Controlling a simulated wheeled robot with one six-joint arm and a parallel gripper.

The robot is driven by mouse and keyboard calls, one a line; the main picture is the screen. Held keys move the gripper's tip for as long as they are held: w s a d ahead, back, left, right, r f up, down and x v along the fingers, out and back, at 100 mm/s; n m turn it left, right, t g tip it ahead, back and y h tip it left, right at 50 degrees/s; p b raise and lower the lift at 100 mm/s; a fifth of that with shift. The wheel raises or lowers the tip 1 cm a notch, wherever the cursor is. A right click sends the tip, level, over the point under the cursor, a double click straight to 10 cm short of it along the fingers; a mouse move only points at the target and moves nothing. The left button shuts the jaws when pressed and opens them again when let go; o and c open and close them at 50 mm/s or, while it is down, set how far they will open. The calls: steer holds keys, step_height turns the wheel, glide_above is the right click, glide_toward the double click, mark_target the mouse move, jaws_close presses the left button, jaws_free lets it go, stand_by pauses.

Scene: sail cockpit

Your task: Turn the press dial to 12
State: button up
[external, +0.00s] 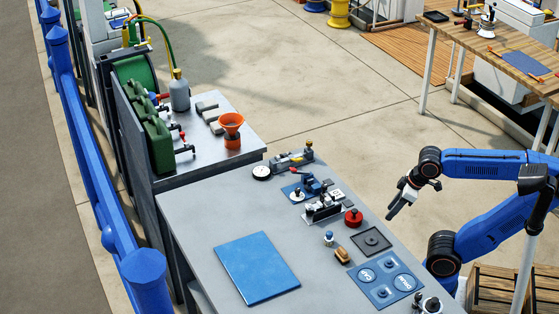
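My gripper (392,212) hangs at the end of the blue arm, just past the right edge of the grey workbench (205,225). Its grey fingers point down and to the left. It is apart from everything on the bench, and the gap between its fingers is too small to make out. A silver and black press-like device (323,209) stands on the bench to the left of my gripper. A round white-faced gauge or dial (261,173) sits at the bench's far edge. I cannot tell which part is the press dial, and no numbers are readable.
A red round knob-topped piece (353,217), a dark square plate (371,241) and a blue panel with round marked pads (383,280) lie near the right edge. A blue mat (256,268) lies at front left. An orange funnel (231,127) stands on the metal side counter.

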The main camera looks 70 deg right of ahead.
steer(key=w+a+r+m+g, duration=0.1)
steer(key=w+a+r, duration=0.1)
steer(key=w+r, duration=0.75)
steer(key=w+a+r+m+g, duration=0.1)
steer(key=w+a+r, duration=0.1)
steer(key=w+r, duration=0.7)
steer(key=m+g, duration=0.1)
steer(key=g, duration=0.2)
glide_toward(298, 189)
step_height(298, 189, down, 8)
steer(key=shift+s+a+f, duration=0.1)
jaws_close()
